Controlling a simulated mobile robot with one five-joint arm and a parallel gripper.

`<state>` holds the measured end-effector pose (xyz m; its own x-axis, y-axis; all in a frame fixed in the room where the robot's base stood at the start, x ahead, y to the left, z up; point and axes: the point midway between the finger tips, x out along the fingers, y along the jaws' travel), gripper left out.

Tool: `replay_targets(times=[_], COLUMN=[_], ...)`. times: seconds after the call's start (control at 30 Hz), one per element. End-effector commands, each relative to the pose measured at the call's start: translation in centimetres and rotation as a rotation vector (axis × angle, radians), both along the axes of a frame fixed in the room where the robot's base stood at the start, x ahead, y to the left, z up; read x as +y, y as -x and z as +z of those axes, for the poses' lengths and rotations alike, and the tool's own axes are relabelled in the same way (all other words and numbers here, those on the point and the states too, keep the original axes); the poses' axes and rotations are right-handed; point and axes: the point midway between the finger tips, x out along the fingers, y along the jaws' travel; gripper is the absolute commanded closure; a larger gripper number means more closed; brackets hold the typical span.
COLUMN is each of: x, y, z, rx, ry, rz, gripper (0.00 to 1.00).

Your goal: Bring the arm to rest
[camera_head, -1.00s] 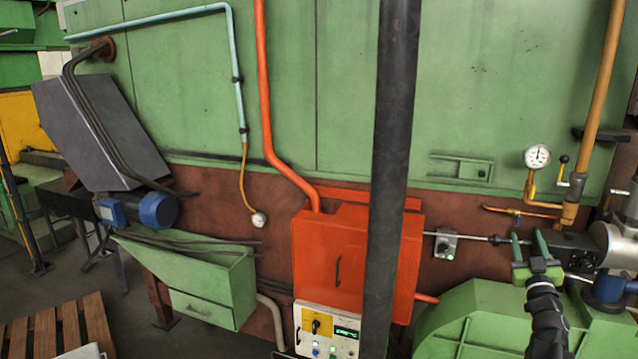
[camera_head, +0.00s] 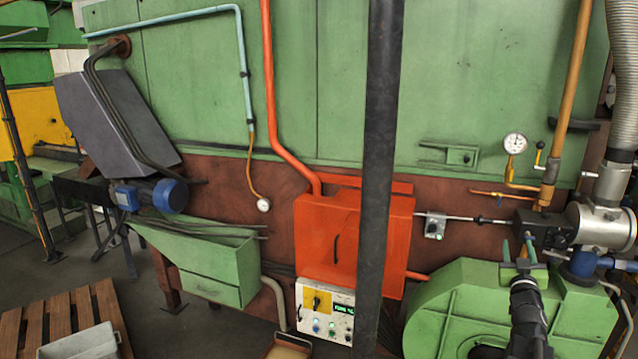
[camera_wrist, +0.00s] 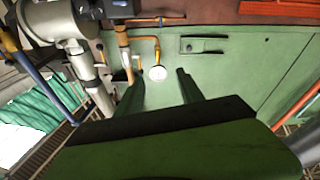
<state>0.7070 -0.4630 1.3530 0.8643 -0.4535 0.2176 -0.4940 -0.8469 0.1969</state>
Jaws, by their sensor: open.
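My gripper (camera_head: 518,246) is at the lower right of the head view, at the end of my black arm, with its green fingers pointing up and away. The fingers are apart and nothing is between them. In the wrist view my gripper (camera_wrist: 161,84) shows its two dark fingers spread toward the green furnace wall (camera_wrist: 222,72). The round pressure gauge (camera_wrist: 158,73) appears in the gap, farther off behind the fingers.
A green rounded housing (camera_head: 450,300) stands beside my arm in the head view. A dark valve block (camera_head: 543,230) is close behind the gripper. An orange cabinet (camera_head: 325,235) and control box (camera_head: 325,311) are left. A pallet (camera_head: 62,316) lies lower left.

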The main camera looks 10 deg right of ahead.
Motion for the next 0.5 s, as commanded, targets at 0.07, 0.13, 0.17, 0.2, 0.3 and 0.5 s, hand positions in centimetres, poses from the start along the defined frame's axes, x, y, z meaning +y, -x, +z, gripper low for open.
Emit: replay_targets(times=[0.07, 0.13, 0.17, 0.2, 0.3, 0.5], x=[1.1, 2.2, 2.7, 3.5, 6.1, 15.6], y=[-0.9, -1.7, -2.0, -2.4, -3.3, -3.4], z=[-2.2, -4.3, -5.3, -6.6, -10.6, -21.3], rx=[0.045, 0.097, 0.124, 0.159, 0.27, 0.609], ry=[-0.045, -0.095, -0.117, -0.146, -0.225, -0.41], rz=[-0.022, -0.046, -0.057, -0.069, -0.088, -0.096], gripper=[0.55, 0.55, 0.55, 0.55, 0.55, 0.55])
